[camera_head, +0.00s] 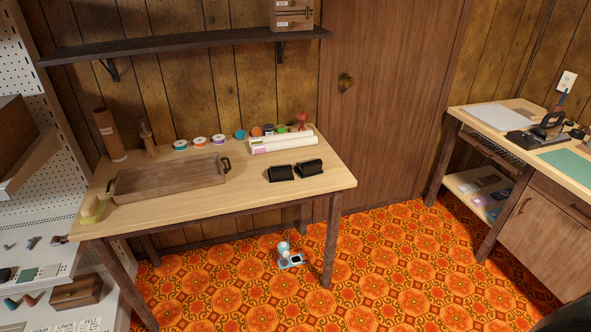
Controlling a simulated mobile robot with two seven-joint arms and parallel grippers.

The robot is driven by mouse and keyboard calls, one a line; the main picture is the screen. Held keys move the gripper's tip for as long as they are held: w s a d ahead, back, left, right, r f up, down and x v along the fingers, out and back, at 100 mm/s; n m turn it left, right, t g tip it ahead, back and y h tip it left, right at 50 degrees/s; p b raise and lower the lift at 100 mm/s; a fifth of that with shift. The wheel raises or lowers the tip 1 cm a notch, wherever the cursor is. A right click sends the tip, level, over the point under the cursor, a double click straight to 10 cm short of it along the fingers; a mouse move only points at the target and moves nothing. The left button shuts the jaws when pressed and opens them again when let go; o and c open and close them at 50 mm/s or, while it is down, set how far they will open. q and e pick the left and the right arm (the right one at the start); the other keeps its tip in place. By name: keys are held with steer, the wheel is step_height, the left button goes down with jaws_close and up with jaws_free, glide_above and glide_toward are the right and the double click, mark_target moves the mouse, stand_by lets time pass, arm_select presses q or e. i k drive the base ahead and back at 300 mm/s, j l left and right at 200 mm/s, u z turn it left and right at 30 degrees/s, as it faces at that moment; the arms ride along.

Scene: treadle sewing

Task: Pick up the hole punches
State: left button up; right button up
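Two small black objects that look like hole punches lie side by side on the right part of the light wooden table (235,212). The left black hole punch (280,173) and the right black hole punch (309,167) sit close together, in front of white rolls. They are small in the view, so their details are hard to tell. Neither of my grippers is in view.
A wooden tray with handles (168,180) fills the table's left half. White rolls (284,141) and several thread spools (200,142) stand behind. A small device (290,257) sits on the orange floor. A second desk (470,118) stands right. The table's front right is clear.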

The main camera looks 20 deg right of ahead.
mark_target(312, 167)
steer(key=z, duration=0.4)
steer(key=i+j+z, duration=0.1)
steer(key=z, duration=0.25)
steer(key=j+z, duration=0.15)
steer(key=z, duration=0.25)
steer(key=j+z, duration=0.15)
steer(key=z, duration=0.2)
steer(key=j+z, duration=0.3)
steer(key=j, duration=0.2)
steer(key=i+j+z, duration=0.1)
steer(key=j+z, duration=0.25)
steer(key=j, duration=0.2)
